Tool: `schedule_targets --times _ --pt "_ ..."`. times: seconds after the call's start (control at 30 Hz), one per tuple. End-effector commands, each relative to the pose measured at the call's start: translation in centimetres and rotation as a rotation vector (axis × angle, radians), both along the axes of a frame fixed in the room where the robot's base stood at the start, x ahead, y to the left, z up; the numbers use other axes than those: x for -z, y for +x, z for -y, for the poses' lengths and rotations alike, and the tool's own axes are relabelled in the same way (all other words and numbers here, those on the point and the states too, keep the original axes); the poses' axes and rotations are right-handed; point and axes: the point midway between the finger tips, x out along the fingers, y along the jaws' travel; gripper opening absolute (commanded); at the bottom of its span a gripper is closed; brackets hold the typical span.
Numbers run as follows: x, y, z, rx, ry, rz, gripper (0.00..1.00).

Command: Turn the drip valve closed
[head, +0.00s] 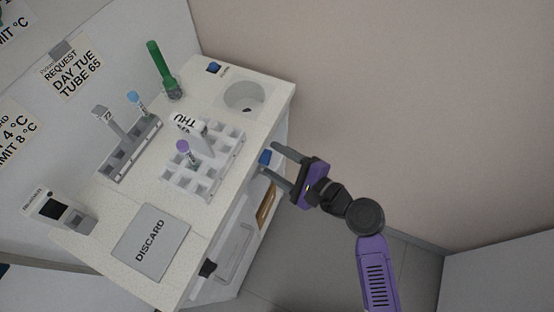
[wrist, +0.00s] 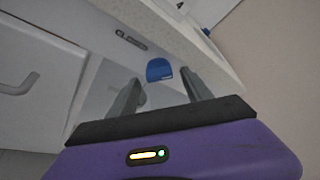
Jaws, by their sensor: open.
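A blue valve handle (head: 265,157) is on the front side of the white counter, below its top edge. In the wrist view the blue handle (wrist: 159,69) has a rounded shape, with a partly readable label starting "CL" to its left. My gripper (head: 269,160) is open and points at the counter front. In the wrist view my gripper's fingertips (wrist: 160,78) lie on either side of the handle, with visible gaps. I cannot tell whether the handle is just ahead of the tips or between them.
The counter top (head: 222,118) carries a white tube rack (head: 202,187), a grey rack (head: 128,160), a green tube (head: 158,70), a round basin (head: 244,97) and a grey DISCARD plate (head: 150,241). Another blue part (head: 213,67) is at the back. Floor to the right is clear.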

Motion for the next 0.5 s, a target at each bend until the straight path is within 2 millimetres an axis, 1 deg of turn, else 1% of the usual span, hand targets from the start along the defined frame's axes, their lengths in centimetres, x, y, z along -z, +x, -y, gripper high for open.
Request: schedule_targets --times 0.17,0.27,0.4,0.47,0.5 --pt "0.01 0.01 0.0 0.0 0.0 0.0 0.58" --pt "0.0 0.0 0.01 0.0 0.0 0.0 0.41" --pt "-0.01 0.0 0.02 0.0 0.0 0.0 0.13" --pt "0.01 0.0 0.03 0.0 0.0 0.0 0.01" --pt "0.0 -0.01 0.04 0.0 0.0 0.0 0.0"
